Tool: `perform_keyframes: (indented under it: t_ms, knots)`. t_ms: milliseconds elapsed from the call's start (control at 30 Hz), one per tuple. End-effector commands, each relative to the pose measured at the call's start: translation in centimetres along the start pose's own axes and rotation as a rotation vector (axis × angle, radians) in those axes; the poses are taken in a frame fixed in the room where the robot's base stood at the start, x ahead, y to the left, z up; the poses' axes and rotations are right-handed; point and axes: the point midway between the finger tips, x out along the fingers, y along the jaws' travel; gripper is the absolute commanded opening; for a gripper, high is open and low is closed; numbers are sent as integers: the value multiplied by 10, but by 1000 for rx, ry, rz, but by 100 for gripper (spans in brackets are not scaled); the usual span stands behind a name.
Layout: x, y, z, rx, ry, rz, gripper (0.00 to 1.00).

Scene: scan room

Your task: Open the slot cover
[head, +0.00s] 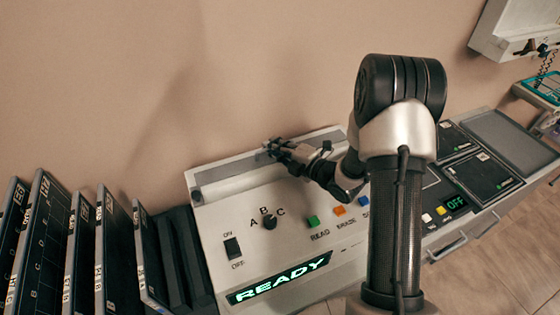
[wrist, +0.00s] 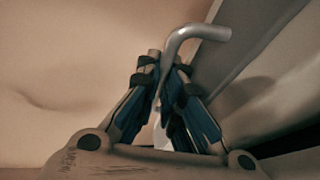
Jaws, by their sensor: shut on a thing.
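The scanner (head: 290,208) is a pale console against the wall, with a lit READY display. The slot cover (head: 225,171) appears as a long grey strip along its top rear edge. My gripper (head: 272,149) is at this strip, coming from the right. In the wrist view, a bent metal handle (wrist: 196,33) rises between the fingers of my gripper (wrist: 165,72), which are shut on it. The grey cover panel (wrist: 222,65) lies behind and to the right of the handle. The head view does not show clearly whether the cover is raised.
An ON/OFF switch (head: 232,248), an A-B-C knob (head: 269,222) and coloured buttons (head: 312,221) sit on the scanner front. Several dark cassettes (head: 85,250) stand upright at left. The wall is close behind.

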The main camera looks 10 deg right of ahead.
Motion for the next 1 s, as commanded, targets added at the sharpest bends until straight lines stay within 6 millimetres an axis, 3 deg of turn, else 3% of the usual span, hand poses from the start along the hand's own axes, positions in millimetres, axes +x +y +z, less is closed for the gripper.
perform_keyframes:
  t_ms: [267, 300, 433, 767, 1000]
  knots:
    - [2, 0, 1, 3, -2, -4, 0]
    - [2, 0, 1, 3, -2, -4, 8]
    - [2, 0, 1, 3, -2, -4, 16]
    - [0, 0, 1, 2, -2, -3, 16]
    - [-32, 0, 2, 4, -7, -3, 16]
